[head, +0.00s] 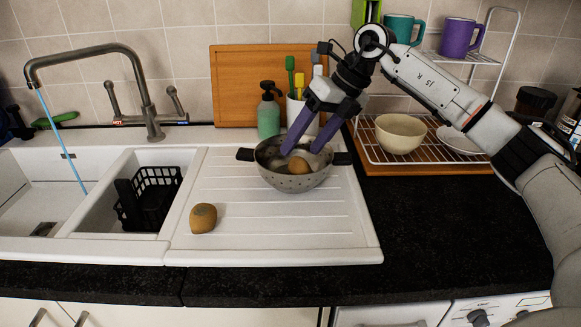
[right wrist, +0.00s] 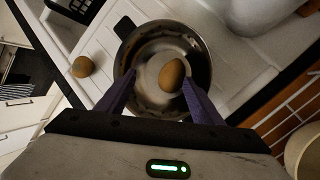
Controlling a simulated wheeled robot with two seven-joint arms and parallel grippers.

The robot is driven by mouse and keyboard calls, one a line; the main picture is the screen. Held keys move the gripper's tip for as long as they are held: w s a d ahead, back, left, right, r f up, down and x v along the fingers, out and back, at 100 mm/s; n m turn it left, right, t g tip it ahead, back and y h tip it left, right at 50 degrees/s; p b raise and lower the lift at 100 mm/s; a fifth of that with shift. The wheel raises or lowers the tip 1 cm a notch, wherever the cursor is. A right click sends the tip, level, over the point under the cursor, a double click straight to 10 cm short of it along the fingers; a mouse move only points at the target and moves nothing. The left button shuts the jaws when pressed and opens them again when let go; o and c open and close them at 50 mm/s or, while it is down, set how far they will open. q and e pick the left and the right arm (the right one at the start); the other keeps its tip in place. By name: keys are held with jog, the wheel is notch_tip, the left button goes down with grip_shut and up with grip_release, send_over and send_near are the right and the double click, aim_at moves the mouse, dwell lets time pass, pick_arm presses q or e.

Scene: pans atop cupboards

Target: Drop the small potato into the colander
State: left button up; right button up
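A small brown potato (head: 299,165) is inside the grey metal colander (head: 290,183), which stands on the draining board. In the right wrist view the potato (right wrist: 172,75) lies within the colander's rim (right wrist: 208,65), close to the right-hand finger. I cannot tell whether it touches that finger. My right gripper (head: 303,148) reaches down into the colander with its purple fingers spread apart, wider than the potato. A second brown potato (head: 203,218) lies on the draining board to the left of the colander. My left gripper is not in view.
The sink (head: 100,205) has a running tap (head: 150,110) and a black basket (head: 148,197). A green bottle (head: 268,115) and a utensil holder (head: 301,112) stand behind the colander. A dish rack with a bowl (head: 400,133) is at right. The dark counter (head: 440,215) is clear.

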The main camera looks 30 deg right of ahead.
jog(key=v, duration=1)
jog(key=shift+d+r, duration=0.1)
jog(key=shift+r, duration=0.05)
